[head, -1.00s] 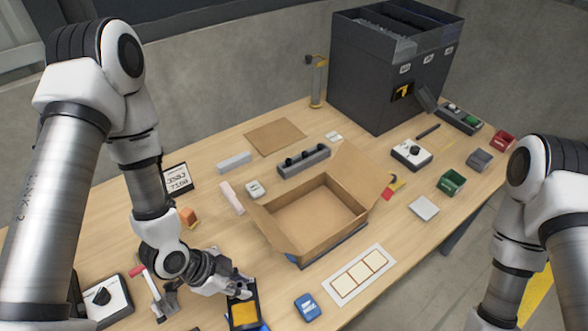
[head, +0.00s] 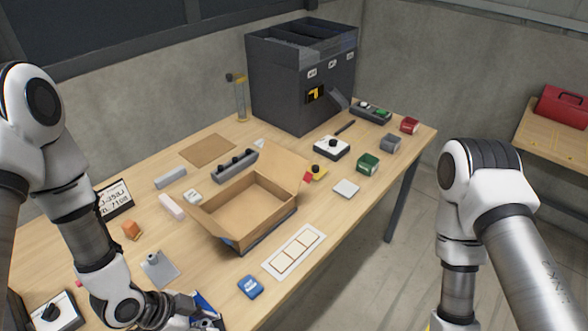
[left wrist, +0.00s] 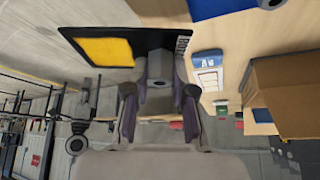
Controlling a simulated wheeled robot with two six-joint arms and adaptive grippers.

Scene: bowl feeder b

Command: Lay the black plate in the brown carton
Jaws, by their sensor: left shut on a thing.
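The black plate (left wrist: 153,47) has a yellow panel and small white marks at one edge. In the left wrist view it sits between the fingers of my left gripper (left wrist: 160,88), which is shut on it. In the head view my left gripper (head: 195,317) is at the bottom edge, left of the blue card box, and the plate is mostly cut off or hidden there. The brown carton (head: 228,236) stands open on the table, up and right of that gripper, with its flaps spread. It also shows at the right of the left wrist view (left wrist: 290,100). My right gripper is out of view.
A blue box (head: 250,287) and a white framed strip (head: 294,252) lie in front of the carton. A grey block with knobs (head: 235,165) is close behind it. A pink bar (head: 172,207) and an orange block (head: 131,229) lie to its left.

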